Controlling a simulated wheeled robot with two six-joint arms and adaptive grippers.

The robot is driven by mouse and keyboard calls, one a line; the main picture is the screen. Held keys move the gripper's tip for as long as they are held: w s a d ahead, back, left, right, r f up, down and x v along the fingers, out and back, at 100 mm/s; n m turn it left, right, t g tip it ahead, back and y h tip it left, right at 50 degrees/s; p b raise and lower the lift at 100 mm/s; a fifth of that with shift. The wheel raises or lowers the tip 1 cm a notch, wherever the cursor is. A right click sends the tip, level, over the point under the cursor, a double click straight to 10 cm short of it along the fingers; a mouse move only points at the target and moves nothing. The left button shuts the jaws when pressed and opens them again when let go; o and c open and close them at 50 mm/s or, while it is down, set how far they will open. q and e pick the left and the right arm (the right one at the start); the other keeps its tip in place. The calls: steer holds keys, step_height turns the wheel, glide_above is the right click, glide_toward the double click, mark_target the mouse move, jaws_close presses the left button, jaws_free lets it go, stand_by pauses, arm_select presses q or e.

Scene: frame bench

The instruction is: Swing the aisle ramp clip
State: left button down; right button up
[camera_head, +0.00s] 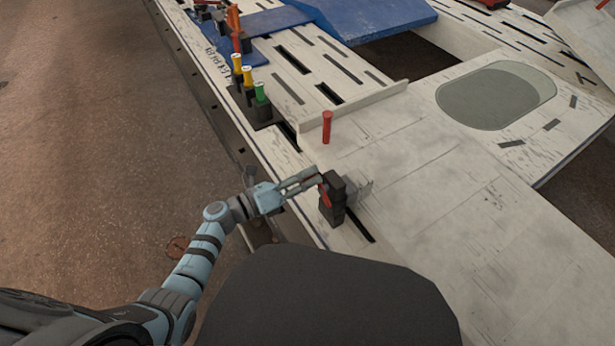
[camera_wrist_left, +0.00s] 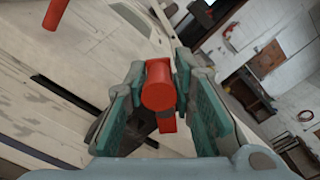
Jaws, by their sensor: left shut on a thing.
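The clip (camera_head: 332,196) is a black block with a red lever, standing near the left edge of the white bench. My left gripper (camera_head: 318,178) reaches it from the left and is shut on the red lever. In the left wrist view the round end of the red lever (camera_wrist_left: 159,88) sits between the two green-padded fingers of my left gripper (camera_wrist_left: 158,100). The black body of the clip is partly hidden behind the lever and fingers there. My right gripper is not in view.
A red peg (camera_head: 327,127) stands upright on the white bench (camera_head: 440,200) behind the clip. Yellow and green handled clips (camera_head: 261,93) stand farther along the left edge. A raised white strip (camera_head: 355,108) crosses the bench. An opening lies at the back.

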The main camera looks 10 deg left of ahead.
arm_select(q)
steer(key=f+n, duration=0.1)
steer(key=n, duration=0.3)
steer(key=a+f+n, duration=0.1)
steer(key=shift+w+f+n, duration=0.3)
steer(key=shift+w+n, duration=0.05)
steer(key=shift+n, duration=0.05)
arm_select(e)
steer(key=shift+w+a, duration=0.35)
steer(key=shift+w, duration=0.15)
arm_select(q)
steer(key=shift+f, duration=0.1)
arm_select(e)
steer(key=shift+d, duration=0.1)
arm_select(q)
steer(key=c, duration=1.5)
jaws_free()
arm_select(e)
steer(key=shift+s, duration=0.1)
arm_select(q)
steer(key=v, duration=1.2)
